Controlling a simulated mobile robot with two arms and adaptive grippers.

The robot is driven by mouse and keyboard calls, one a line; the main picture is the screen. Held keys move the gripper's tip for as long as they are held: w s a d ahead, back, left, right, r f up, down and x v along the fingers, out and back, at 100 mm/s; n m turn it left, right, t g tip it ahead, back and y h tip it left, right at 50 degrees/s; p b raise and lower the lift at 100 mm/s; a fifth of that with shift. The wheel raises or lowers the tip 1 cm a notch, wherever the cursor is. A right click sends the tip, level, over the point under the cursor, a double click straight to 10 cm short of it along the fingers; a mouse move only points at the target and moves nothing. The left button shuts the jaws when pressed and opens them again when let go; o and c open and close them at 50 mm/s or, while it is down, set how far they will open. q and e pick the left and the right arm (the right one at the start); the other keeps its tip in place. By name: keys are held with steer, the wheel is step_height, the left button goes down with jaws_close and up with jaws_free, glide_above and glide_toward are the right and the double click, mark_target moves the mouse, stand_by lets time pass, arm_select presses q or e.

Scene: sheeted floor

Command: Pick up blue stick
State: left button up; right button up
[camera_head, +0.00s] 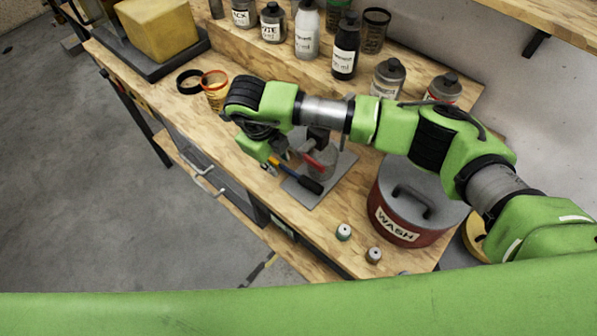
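The blue stick (289,174) is a thin rod with a blue middle, a dark thicker end toward the lower right and a yellowish part toward the upper left. It lies slantwise over a grey plate (333,183) on the wooden bench. My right gripper (274,163) is at the upper left end of the stick, pointing down. Its fingers are small and partly hidden by its own body, so I cannot tell whether they are open or touch the stick. My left gripper is not in view.
A red-handled item (314,161) and a grey fixture lie close beside the stick. A red "WASH" pot (395,215) stands to the right, with two small caps (343,232) in front. Several bottles (307,30) line the back. An orange jar (214,89) is at left.

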jaws_close()
steer(key=shift+r, duration=0.1)
